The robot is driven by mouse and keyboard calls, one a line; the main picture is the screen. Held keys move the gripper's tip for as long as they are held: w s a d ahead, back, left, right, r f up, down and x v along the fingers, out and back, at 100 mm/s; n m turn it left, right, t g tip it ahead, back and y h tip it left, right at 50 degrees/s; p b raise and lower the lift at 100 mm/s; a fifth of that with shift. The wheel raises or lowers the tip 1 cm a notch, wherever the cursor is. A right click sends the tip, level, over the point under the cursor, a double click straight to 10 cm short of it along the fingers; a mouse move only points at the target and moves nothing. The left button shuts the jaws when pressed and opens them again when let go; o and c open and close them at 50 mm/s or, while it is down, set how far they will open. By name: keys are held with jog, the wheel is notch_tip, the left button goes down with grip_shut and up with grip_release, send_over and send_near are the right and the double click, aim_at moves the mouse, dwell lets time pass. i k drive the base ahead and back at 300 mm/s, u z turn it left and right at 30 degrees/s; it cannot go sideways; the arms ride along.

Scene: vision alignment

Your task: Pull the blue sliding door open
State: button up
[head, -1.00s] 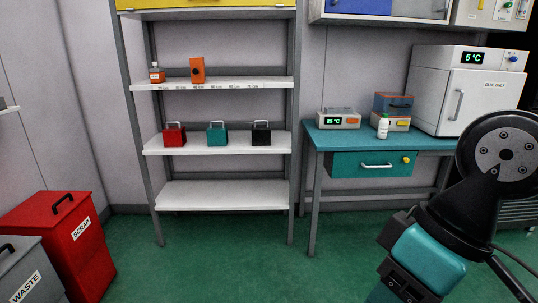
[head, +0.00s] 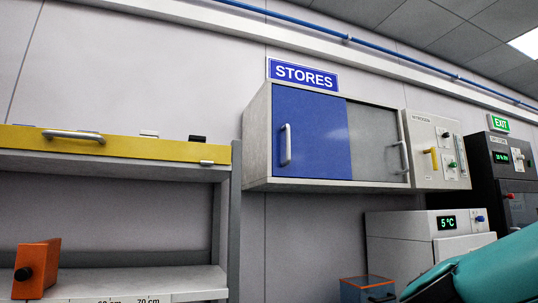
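The blue sliding door (head: 312,135) is the left panel of a grey wall cabinet (head: 258,140) under a STORES sign (head: 303,75). It covers the cabinet's left half. Its upright silver handle (head: 286,145) is near its left edge. A grey panel (head: 374,142) with its own silver handle (head: 400,156) fills the right half. Part of my teal arm shows at the lower right, below and apart from the cabinet. My gripper is outside the view.
A shelf rack with a yellow drawer front (head: 100,146) stands left of the cabinet. A panel with a yellow lever (head: 433,160) adjoins the cabinet's right side. The wall before the cabinet looks clear.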

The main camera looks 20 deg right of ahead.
aim_at(310, 134)
jog(key=i, duration=1.1)
jog(key=z, duration=0.1)
